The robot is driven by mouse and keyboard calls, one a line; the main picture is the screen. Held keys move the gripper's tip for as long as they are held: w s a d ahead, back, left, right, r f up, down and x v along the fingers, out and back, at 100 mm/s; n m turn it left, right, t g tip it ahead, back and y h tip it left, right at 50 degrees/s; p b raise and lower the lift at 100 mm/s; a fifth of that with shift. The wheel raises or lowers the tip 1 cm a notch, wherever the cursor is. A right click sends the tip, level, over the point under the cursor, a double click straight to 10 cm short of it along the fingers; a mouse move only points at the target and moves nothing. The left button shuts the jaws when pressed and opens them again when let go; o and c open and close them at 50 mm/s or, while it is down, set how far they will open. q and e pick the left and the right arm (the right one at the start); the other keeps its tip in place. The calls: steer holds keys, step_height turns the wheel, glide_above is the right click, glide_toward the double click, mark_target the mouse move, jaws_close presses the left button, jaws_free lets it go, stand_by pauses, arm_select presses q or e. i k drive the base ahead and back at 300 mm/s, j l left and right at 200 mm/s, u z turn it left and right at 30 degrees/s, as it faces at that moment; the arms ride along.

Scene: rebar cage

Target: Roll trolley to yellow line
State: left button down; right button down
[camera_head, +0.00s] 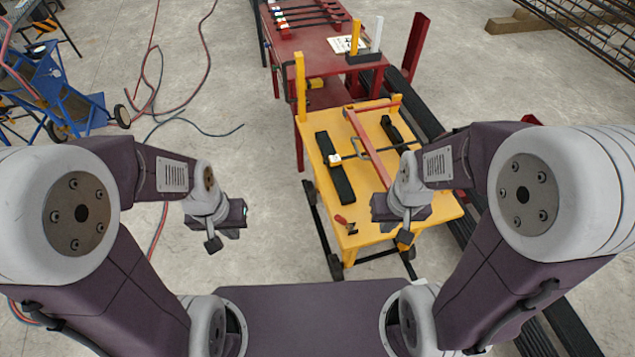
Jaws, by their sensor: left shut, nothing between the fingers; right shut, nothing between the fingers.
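The trolley (374,225) has a yellow top, a dark lower frame and dark wheels; it stands ahead of me, right of the picture's middle. A black bar, clamps and a red bar lie on its top. My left gripper (213,244) is shut and empty over bare floor, left of the trolley and apart from it. My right gripper (404,238) is shut and empty, and overlaps the trolley's near part in the picture; I cannot tell whether it touches. It hides part of the top. I see no yellow line on the floor.
A red table (310,62) with bars on it stands behind the trolley. Long dark beams (435,130) lie along its right side. A blue cart (60,88) stands at the left, with hoses on the floor. A rebar cage (590,28) is at top right.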

mark_target(347, 189)
steer(key=k+j+z, duration=0.1)
steer(key=j+z, duration=0.15)
steer(key=j, duration=0.7)
steer(key=i+j+z, duration=0.1)
steer(key=j, duration=0.25)
steer(key=i+j+z, duration=0.15)
steer(key=i+j, duration=0.15)
steer(key=i+j+z, duration=0.1)
steer(key=j, duration=0.3)
steer(key=i+j+z, duration=0.1)
steer(key=j, duration=0.3)
steer(key=i+j+z, duration=0.1)
steer(key=i+z, duration=0.15)
steer(key=i, duration=0.35)
steer(key=i+j+z, duration=0.25)
steer(key=i, duration=0.3)
steer(key=i+l+z, duration=0.1)
steer(key=i+l, duration=0.15)
